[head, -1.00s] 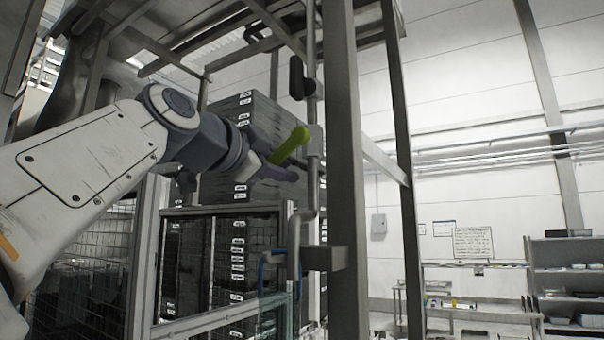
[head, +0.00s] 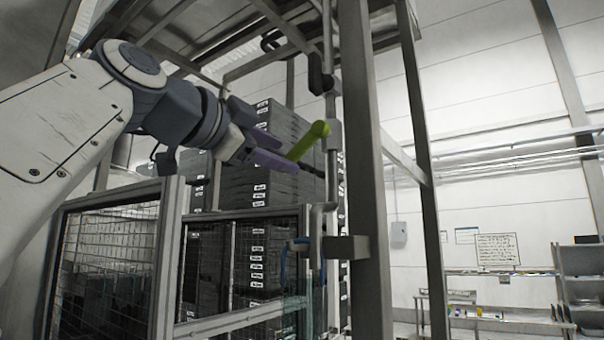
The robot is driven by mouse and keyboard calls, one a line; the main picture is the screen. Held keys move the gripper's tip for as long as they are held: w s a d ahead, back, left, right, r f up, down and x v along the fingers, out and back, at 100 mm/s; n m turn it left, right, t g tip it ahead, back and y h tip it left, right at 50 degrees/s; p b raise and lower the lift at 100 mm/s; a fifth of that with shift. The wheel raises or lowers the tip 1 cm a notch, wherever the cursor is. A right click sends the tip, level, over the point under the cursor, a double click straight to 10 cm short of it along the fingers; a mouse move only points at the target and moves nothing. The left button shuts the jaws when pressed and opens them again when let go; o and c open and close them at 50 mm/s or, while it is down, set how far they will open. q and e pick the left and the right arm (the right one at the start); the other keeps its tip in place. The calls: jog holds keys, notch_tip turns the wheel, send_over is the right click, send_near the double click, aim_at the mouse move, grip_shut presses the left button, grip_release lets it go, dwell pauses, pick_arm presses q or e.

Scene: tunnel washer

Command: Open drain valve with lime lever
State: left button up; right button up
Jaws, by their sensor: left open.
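The lime lever (head: 309,140) sticks out to the left from a valve on the grey vertical pipe (head: 331,185), angled down toward its left end. My left gripper (head: 279,152) is at the lever's left side, with its purple fingers pointing right toward it. The fingers are open, and the lever's lower left end appears close to or between the fingertips. I cannot tell whether they touch it. My right gripper is not in view.
A thick grey post (head: 364,180) stands just right of the pipe. Stacked dark crates (head: 272,195) stand behind, and a wire mesh guard frame (head: 170,235) is below my arm. A blue hose (head: 283,262) hangs below the pipe. Shelves (head: 583,275) stand far right.

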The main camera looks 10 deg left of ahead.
pick_arm(q)
jog(key=shift+b+v, duration=0.35)
jog(key=shift+v, duration=1.35)
